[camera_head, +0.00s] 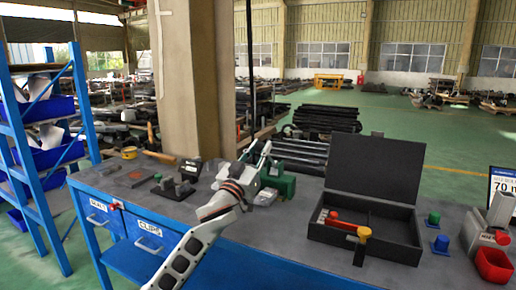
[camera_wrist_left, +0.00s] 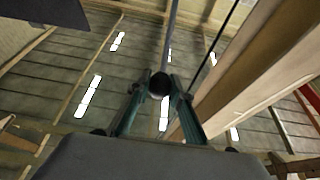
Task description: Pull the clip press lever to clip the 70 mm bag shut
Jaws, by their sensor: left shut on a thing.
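The green clip press (camera_head: 283,182) stands on the grey workbench, behind and to the right of my left gripper. My left gripper (camera_head: 258,150) is at the press, partly overlapping it in the head view. In the left wrist view, its two teal fingers (camera_wrist_left: 160,88) are shut on a round black knob (camera_wrist_left: 160,82), which looks like the end of the press lever. The rest of the lever is hidden or cannot be told apart. I cannot make out the bag at the press. My right gripper is not in view.
Blue (camera_head: 441,243) and green pieces, a red bin (camera_head: 494,266) and a sign (camera_head: 503,185) are farther right. Small dark fixtures (camera_head: 172,187) stand left. Blue drawers are below.

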